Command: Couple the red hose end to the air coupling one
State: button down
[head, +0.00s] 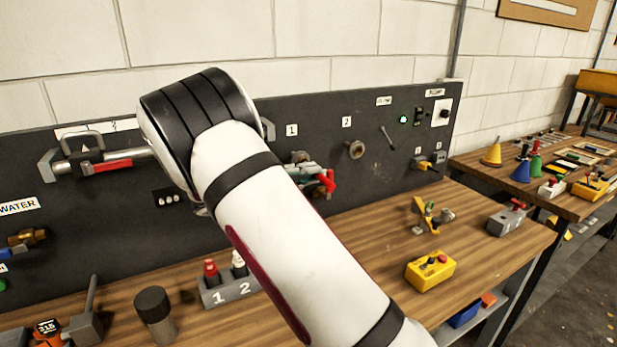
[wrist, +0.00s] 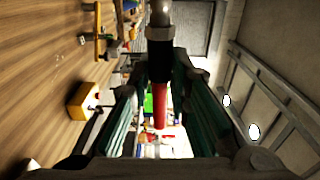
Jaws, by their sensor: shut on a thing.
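The red hose end shows between my fingers in the wrist view (wrist: 160,105), with a black collar and a grey metal piece in line above it. My gripper (wrist: 158,100) is shut on it with its teal fingers on both sides. In the head view the red part (head: 329,181) shows beside my gripper, close to the panel below the label 1 (head: 292,130). Air coupling one is mostly hidden there by my gripper and arm. I cannot tell whether the grey metal piece is the coupling, or whether the hose end is joined to it.
Coupling two (head: 355,150) stands out of the dark panel (head: 385,160) to the right. A yellow button box (head: 430,271) and a small yellow fitting (head: 427,215) are on the wooden bench. A grey holder (head: 230,290) marked 1 and 2 stands below my arm.

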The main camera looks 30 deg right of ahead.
jog(key=shift+w+b, duration=0.9)
jog(key=shift+w, duration=0.25)
dwell(0.7)
jog(key=c, duration=1.1)
grip_release()
jog(key=a, duration=0.7)
jog(key=shift+w+b, duration=0.15)
jog(key=shift+b, duration=0.2)
